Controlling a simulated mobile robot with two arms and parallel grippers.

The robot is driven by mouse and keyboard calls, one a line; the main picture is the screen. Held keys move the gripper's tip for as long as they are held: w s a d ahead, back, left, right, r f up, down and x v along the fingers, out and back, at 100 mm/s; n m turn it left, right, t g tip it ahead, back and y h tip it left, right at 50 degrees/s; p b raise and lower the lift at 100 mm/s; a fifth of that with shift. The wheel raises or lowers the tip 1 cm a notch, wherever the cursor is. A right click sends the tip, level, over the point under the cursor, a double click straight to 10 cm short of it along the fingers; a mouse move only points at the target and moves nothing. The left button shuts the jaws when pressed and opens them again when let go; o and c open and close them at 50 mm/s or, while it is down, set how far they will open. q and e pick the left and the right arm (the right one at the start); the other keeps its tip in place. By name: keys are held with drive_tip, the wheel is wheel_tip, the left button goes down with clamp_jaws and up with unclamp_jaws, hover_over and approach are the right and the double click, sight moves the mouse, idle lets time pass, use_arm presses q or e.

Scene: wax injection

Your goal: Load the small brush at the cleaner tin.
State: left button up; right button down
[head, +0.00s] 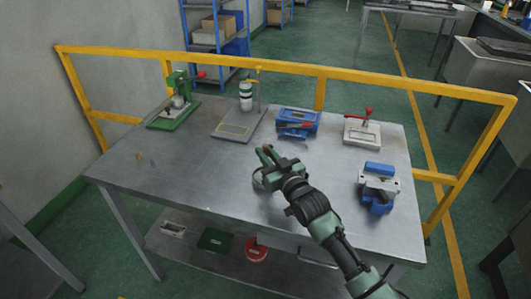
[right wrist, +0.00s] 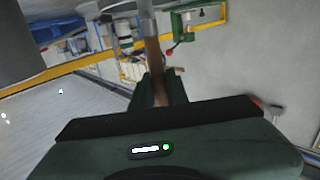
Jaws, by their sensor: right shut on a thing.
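My right gripper (head: 267,153) is over the front middle of the table, shut on the small brush. In the right wrist view the brush (right wrist: 153,60) shows a brown handle between the fingers and a paler grey part running out at the top edge; its tip is out of view. In the head view the gripper hides most of the brush. My left gripper is not in view.
On the metal table (head: 200,170) stand a green press (head: 172,108), a stand with a white-and-black cylinder (head: 246,97), a blue device (head: 297,123), a red-handled clamp (head: 363,128) and a blue vise (head: 378,187). A yellow rail (head: 320,72) runs behind. The table's left part is mostly clear.

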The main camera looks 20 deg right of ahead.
drive_tip(key=shift+r+p, duration=2.85)
drive_tip(key=shift+r, duration=0.5)
